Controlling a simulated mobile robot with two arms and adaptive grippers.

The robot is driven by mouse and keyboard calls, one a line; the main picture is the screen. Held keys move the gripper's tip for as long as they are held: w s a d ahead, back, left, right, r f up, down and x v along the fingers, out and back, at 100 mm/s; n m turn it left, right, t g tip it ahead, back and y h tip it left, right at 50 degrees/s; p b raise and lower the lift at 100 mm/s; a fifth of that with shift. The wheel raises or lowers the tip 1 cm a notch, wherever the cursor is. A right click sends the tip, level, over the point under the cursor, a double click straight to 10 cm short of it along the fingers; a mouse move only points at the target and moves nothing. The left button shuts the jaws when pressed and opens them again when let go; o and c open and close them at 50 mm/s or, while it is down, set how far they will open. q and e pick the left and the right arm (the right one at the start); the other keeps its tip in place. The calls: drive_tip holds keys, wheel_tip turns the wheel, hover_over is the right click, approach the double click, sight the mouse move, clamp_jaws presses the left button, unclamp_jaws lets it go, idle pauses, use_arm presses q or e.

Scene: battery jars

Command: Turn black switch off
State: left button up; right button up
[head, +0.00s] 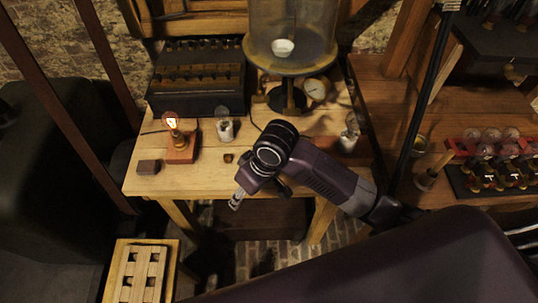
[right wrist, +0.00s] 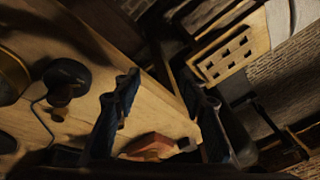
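A black box (head: 198,78) with a row of small fittings on top stands at the back left of the wooden bench. I cannot tell for sure which part is the black switch. A small dark knob (head: 228,158) sits near the bench's front edge. In the right wrist view a round black piece (right wrist: 68,78) shows at left, beside a thin cable. My right gripper (head: 258,192) hangs near the bench's front edge, right of the lit bulb (head: 172,124). Its fingers stand apart with nothing between them in the right wrist view (right wrist: 163,108). My left gripper is out of view.
The lit bulb's reddish base (head: 181,150) and a small dark block (head: 149,166) are on the left. An unlit bulb (head: 224,128), a glass jar (head: 290,35) and a gauge (head: 316,89) stand farther back. A slatted wooden box (head: 139,272) is at lower left.

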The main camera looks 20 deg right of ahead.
drive_tip(key=w+d+r+h, duration=0.1)
drive_tip(key=w+d+r, duration=0.1)
drive_tip(key=d, duration=0.1)
drive_tip(key=w+d+r+m+g+h, duration=0.1)
drive_tip(key=w+d+r, duration=0.2)
drive_tip(key=w+d+r+h, duration=0.1)
drive_tip(key=w+d+r, duration=0.1)
drive_tip(key=w+d, duration=0.1)
drive_tip(key=shift+w+d+r+g, duration=0.2)
drive_tip(key=shift+w+d+g, duration=0.05)
drive_tip(key=shift+g, duration=0.05)
drive_tip(key=shift+w+d+r, duration=0.1)
drive_tip(key=shift+d, duration=0.1)
drive_tip(key=shift+f+m, duration=0.25)
drive_tip(key=shift+m, duration=0.05)
wheel_tip(320, 180, down, 7)
drive_tip(key=shift+f+p, duration=0.1)
drive_tip(key=shift+p, duration=0.65)
drive_tip(key=shift+c, duration=0.2)
clamp_jaws()
